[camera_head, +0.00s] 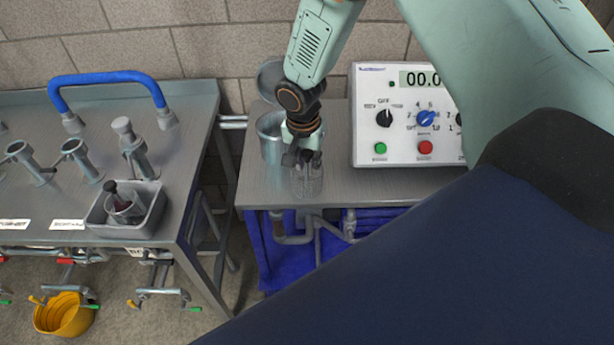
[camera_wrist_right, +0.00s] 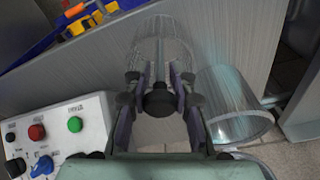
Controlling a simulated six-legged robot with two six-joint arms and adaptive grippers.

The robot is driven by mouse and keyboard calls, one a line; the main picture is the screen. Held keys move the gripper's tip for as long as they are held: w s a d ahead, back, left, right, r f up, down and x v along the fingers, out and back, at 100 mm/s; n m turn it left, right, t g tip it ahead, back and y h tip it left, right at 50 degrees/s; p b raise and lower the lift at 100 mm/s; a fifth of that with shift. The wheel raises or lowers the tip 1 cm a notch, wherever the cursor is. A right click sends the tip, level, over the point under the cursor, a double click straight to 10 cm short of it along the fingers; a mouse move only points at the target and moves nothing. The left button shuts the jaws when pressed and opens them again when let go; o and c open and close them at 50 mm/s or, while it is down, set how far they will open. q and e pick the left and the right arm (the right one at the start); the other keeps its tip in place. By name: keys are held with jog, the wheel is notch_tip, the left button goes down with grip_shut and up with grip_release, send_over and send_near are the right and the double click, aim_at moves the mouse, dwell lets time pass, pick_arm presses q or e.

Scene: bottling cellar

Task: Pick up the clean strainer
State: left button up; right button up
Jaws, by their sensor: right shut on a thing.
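The clean strainer (camera_head: 309,186) is a pale, see-through mesh cylinder near the front edge of the right steel table. My right gripper (camera_head: 302,159) points down at it from above and is shut on its upper part. In the right wrist view, the strainer (camera_wrist_right: 163,38) lies between and beyond the fingertips (camera_wrist_right: 159,78). I cannot tell whether its bottom touches the table. My left gripper is not in view.
A steel pot (camera_head: 270,146) stands close beside the gripper, with a round lid-like disc behind. A control box (camera_head: 400,145) stands right. The left bench holds a grey tray (camera_head: 150,222) with a dark-filled cup (camera_head: 124,211). A yellow bucket (camera_head: 62,317) is on the floor.

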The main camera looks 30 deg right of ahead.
jog(key=shift+a, duration=0.1)
grip_shut()
jog(key=shift+r, duration=0.1)
notch_tip(320, 180, up, 9)
jog(key=shift+r, duration=0.4)
jog(key=shift+r+p, duration=0.6)
jog(key=shift+p, duration=0.15)
jog(key=shift+f, duration=0.1)
